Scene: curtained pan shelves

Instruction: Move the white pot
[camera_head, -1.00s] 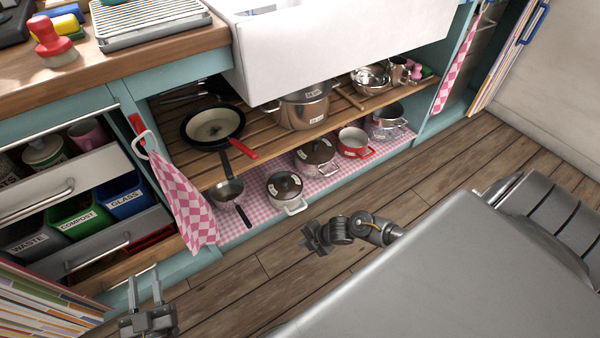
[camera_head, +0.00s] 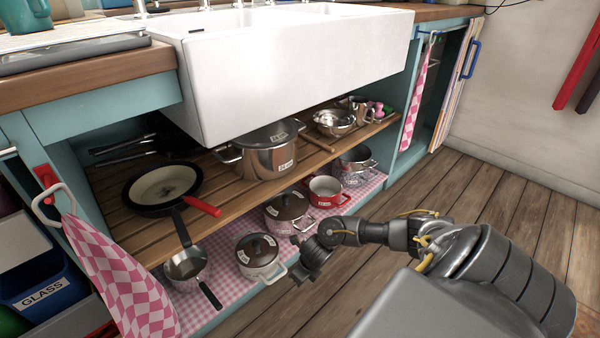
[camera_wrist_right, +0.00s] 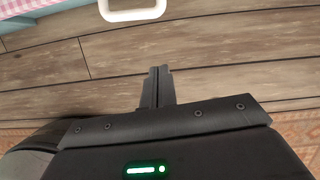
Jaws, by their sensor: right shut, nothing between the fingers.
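A white pot (camera_head: 258,262) with a dark brown lid and a label stands on the pink checked cloth of the low shelf, nearest the front edge. Its light handle faces my right gripper. A similar pot with a brown lid (camera_head: 288,208) stands behind it to the right. My right gripper (camera_head: 301,262) is just right of the nearest pot, over the shelf's front edge, apparently apart from it. In the right wrist view my fingers (camera_wrist_right: 158,72) are closed together and empty, above the floor; a white loop handle (camera_wrist_right: 133,10) shows at the top edge. My left gripper is out of view.
A small saucepan (camera_head: 186,264) stands left of the white pot. A red pot (camera_head: 326,191) and a steel pot (camera_head: 355,163) stand farther right. The slatted shelf (camera_head: 150,228) lies above. A checked towel (camera_head: 121,280) hangs left. The wooden floor (camera_head: 490,185) is clear.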

